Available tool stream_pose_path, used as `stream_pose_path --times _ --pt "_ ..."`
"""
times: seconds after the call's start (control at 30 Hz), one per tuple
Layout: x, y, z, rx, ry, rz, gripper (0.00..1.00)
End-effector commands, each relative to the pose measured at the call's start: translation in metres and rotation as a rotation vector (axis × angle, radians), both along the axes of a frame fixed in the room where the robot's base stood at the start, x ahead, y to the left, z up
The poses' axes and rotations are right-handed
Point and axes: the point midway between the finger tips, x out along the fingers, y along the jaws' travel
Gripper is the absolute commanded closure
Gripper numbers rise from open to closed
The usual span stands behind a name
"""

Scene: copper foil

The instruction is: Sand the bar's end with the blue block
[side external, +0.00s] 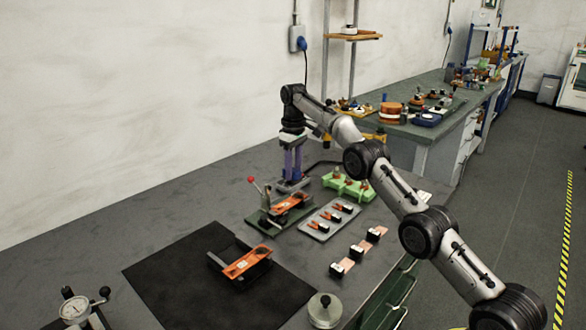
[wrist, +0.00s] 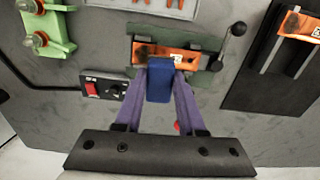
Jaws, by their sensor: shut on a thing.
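My gripper (wrist: 160,76) has purple fingers and is shut on a blue block (wrist: 160,88) in the wrist view. An orange copper bar (wrist: 166,54) lies in a green clamp fixture (wrist: 205,75) with a black-knobbed lever, just beyond the block. The bar's left end looks darkened. The block overlaps the bar's near edge in the picture; I cannot tell whether they touch. In the side external view my gripper (side external: 292,180) points down behind the fixture (side external: 264,221) and its bar (side external: 291,203). The block is not clear there.
A second orange bar (side external: 247,262) rests in a dark cradle on a black mat (side external: 165,275). A grey tray (side external: 315,232), green holder (side external: 348,186) and several copper strips stand right of the fixture. A switch box (wrist: 101,88) sits left of my fingers. A metal weight (side external: 324,310) stands in front.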

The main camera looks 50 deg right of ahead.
Motion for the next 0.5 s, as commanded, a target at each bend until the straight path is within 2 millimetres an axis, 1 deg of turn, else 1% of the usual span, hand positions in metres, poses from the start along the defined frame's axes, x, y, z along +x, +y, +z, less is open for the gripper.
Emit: stream_pose_path --times 0.17,0.5 --pt "-0.001 -0.002 -0.008 0.001 0.002 -0.003 1.0" --pt "-0.001 -0.001 -0.041 0.001 0.002 -0.002 1.0"
